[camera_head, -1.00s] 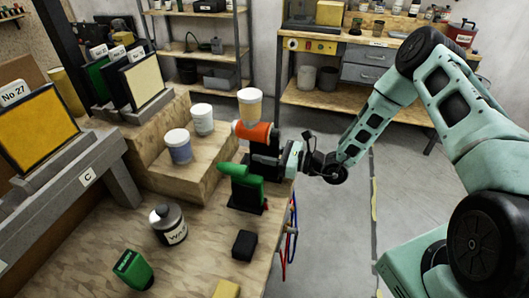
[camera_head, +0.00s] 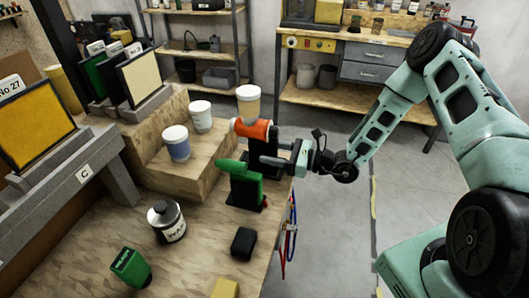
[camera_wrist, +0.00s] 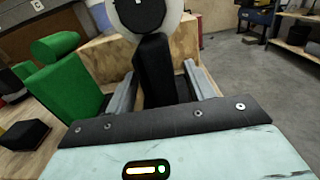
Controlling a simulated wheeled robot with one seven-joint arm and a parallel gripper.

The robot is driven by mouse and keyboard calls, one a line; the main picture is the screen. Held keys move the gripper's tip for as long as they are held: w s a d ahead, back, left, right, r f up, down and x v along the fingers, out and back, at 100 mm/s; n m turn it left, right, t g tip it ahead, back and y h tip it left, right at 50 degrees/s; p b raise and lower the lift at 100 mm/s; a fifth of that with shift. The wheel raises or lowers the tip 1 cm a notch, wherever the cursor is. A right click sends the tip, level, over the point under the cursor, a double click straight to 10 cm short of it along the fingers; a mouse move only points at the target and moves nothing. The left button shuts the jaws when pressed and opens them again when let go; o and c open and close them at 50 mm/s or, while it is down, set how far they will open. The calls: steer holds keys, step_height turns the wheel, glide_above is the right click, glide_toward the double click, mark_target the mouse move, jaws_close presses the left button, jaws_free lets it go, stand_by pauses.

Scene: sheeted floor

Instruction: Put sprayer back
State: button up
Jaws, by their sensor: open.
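An orange sprayer (camera_head: 252,129) with a black handle and a pale cup (camera_head: 248,104) on top stands upright at the right edge of the wooden bench. Its black handle (camera_wrist: 154,65) shows in the wrist view. My gripper (camera_head: 276,157) is at the handle's right side. In the wrist view my gripper (camera_wrist: 161,72) is open, one finger on each side of the handle with gaps visible. Whether the sprayer sits in a holder is hidden. A green sprayer-shaped piece (camera_head: 240,184) stands on a black base just in front; it also shows in the wrist view (camera_wrist: 66,85).
White jars (camera_head: 176,142) stand on the wooden step to the left. The floor (camera_head: 330,220) to the right is clear.

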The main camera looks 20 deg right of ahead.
steer(key=b+v, duration=0.2)
steer(key=v, duration=0.7)
steer(key=s+a+r+n+g+h, duration=0.1)
steer(key=s+a+r+n+g, duration=0.3)
steer(key=s+a+n+g, duration=0.35)
steer(key=s+a+r+n+g+h, duration=0.1)
steer(key=s+a+r+n+g, duration=0.45)
steer(key=a+n+g, duration=0.2)
steer(key=s+r+n+t+h, duration=0.2)
steer(key=s+n+h, duration=0.4)
steer(key=n, duration=0.3)
steer(key=s+r+n+t+h, duration=0.2)
steer(key=s+r+n+h, duration=0.2)
steer(key=n, duration=0.5)
steer(key=shift+s+a+h, duration=0.35)
steer(key=shift+s+h, duration=0.65)
steer(key=shift+s, duration=0.45)
